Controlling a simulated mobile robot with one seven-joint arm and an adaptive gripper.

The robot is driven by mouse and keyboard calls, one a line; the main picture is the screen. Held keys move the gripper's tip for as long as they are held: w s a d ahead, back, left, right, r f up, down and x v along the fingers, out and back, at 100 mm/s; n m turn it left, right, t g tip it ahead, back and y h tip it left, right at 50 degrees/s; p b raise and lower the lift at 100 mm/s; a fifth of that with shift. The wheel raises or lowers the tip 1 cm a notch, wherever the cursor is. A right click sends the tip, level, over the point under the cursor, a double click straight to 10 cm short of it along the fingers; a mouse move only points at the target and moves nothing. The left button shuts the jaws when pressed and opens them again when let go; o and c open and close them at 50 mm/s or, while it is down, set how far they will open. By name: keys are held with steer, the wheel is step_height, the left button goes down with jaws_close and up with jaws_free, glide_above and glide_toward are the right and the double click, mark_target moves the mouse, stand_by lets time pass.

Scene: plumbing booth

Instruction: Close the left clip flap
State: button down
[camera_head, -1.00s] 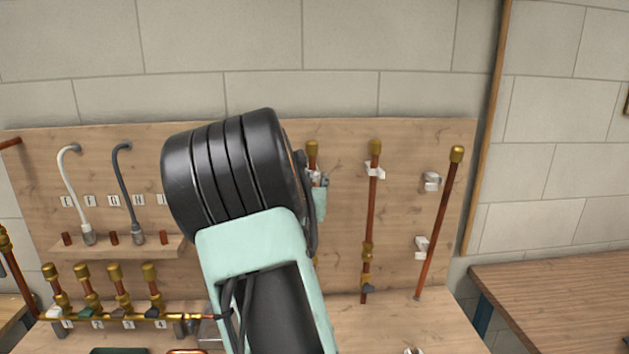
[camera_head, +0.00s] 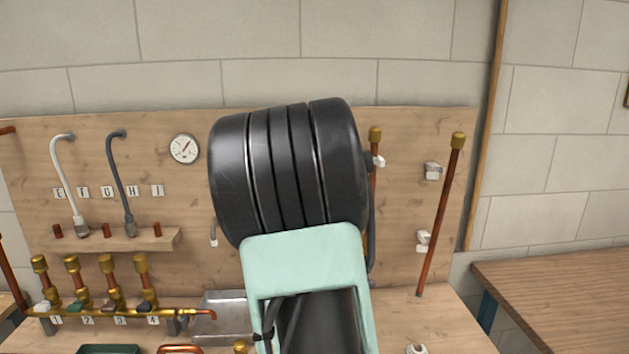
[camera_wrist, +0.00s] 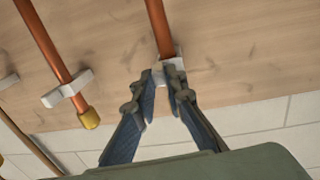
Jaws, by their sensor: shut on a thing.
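In the wrist view my gripper (camera_wrist: 164,84) has its two fingers brought together at a white clip (camera_wrist: 160,68) on a copper pipe (camera_wrist: 159,28). It is shut on the clip's flap; the fingertips cover much of the clip, so the flap's exact angle cannot be told. In the head view my black wrist and pale green arm hide my gripper, this clip and its pipe.
A capped copper pipe (camera_wrist: 48,45) in another white clip (camera_wrist: 67,88) stands beside my gripper in the wrist view. In the head view a leaning pipe (camera_head: 440,215) stands beside two clips (camera_head: 433,171). A gauge (camera_head: 184,149) and manifold (camera_head: 110,314) are left.

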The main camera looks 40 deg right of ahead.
steer(key=n+t+y+b, duration=0.1)
steer(key=b, duration=0.2)
steer(key=shift+d, duration=0.15)
steer(key=shift+n+y+b, duration=0.3)
steer(key=shift+y+b, duration=0.15)
steer(key=shift+y, duration=0.05)
steer(key=c, duration=2)
jaws_free()
steer(key=shift+d, duration=0.1)
steer(key=shift+o, duration=0.2)
steer(key=shift+s, duration=0.1)
steer(key=v, duration=0.7)
